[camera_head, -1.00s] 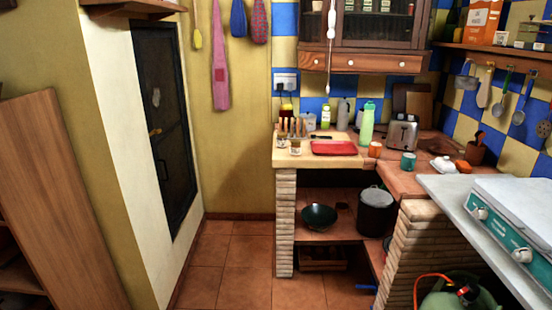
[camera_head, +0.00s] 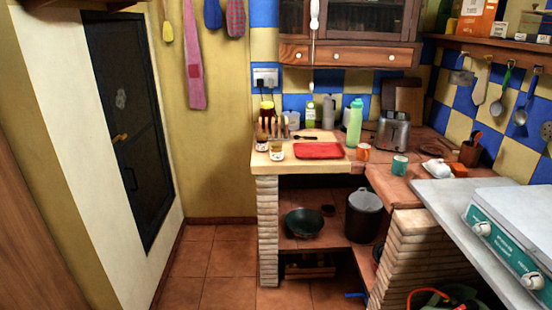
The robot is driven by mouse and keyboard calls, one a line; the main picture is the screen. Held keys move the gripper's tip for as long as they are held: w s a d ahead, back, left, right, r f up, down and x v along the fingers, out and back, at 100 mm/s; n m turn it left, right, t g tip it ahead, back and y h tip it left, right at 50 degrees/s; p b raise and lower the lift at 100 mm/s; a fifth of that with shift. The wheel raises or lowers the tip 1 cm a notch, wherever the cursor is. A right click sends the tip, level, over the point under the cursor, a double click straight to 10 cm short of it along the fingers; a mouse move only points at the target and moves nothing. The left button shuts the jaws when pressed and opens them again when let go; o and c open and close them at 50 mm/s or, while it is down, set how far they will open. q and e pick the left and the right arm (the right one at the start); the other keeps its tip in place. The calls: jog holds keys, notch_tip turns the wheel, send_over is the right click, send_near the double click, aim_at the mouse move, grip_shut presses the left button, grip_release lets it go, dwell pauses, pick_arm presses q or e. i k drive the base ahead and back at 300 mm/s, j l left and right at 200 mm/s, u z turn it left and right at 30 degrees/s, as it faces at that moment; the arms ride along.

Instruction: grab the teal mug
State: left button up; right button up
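The teal mug (camera_head: 400,166) stands upright on the tiled corner counter (camera_head: 388,187), right of centre in the head view. An orange mug (camera_head: 363,152) stands to its left and a little farther back. A white object (camera_head: 434,164) lies to its right, apart from it. Nothing covers the teal mug. Neither of my grippers shows in the head view.
A red tray (camera_head: 320,151), a green bottle (camera_head: 354,123) and a toaster (camera_head: 393,131) stand around on the counter. A grey worktop (camera_head: 440,196) with a teal-and-white stove (camera_head: 510,245) juts in at right. Floor (camera_head: 228,262) in front of the counter is clear.

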aim_at(399, 167)
jog(key=z, duration=0.25)
jog(key=i+z, duration=0.25)
jog(key=z, duration=0.15)
jog(key=i+z, duration=0.2)
jog(key=z, duration=0.2)
jog(key=i+j+z, duration=0.1)
jog(key=i+z, duration=0.15)
jog(key=z, duration=0.15)
